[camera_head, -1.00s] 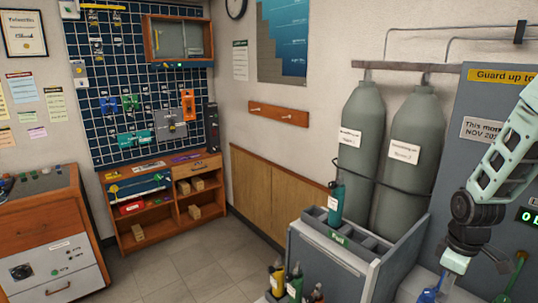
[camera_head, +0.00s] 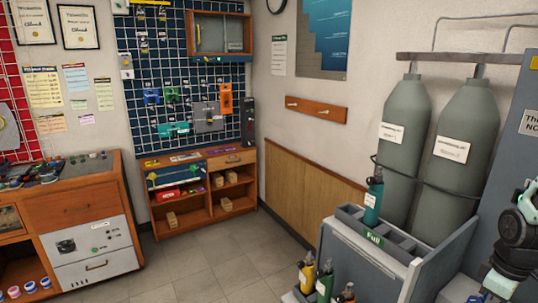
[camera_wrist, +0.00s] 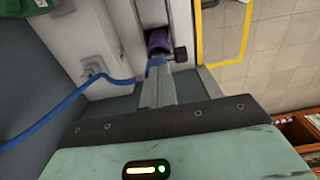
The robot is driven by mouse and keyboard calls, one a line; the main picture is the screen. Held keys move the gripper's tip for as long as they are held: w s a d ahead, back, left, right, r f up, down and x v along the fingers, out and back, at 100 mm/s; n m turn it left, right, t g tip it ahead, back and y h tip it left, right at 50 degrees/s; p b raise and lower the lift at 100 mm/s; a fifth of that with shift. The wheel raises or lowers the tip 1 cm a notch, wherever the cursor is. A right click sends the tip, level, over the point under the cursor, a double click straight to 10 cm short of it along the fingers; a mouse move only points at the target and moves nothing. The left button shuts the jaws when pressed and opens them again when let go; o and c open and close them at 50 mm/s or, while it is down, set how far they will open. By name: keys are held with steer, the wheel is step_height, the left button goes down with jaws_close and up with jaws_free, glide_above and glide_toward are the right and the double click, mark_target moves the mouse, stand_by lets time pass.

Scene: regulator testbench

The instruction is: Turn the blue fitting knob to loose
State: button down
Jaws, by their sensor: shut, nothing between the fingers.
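In the wrist view, my gripper (camera_wrist: 157,75) is shut, its narrow fingers pointing at the equipment front. A small blue part (camera_wrist: 155,62) shows right at the fingertips; I take it for the blue fitting knob, mostly hidden by the fingers. I cannot tell whether they touch it. A blue hose (camera_wrist: 68,108) runs from the lower left towards it. A purple cylinder (camera_wrist: 159,40) and a black knob (camera_wrist: 180,54) are just beyond.
The grey bench (camera_head: 365,262) with a "Full" rack and tall grey cylinders (camera_head: 462,150) stands at the right. A wooden shelf (camera_head: 205,205) is at the back. The tiled floor (camera_head: 205,265) between is clear.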

steer(key=shift+w+a, duration=0.1)
steer(key=shift+w, duration=0.45)
stand_by(0.7)
steer(key=shift+w+d+p, duration=0.3)
steer(key=shift+d+p, duration=0.25)
steer(key=shift+p, duration=0.8)
stand_by(0.3)
step_height(320, 180, up, 6)
steer(key=p, duration=0.5)
steer(key=shift+s+d+p, duration=0.25)
steer(key=shift+d+p, duration=0.05)
steer(key=shift+p, duration=0.05)
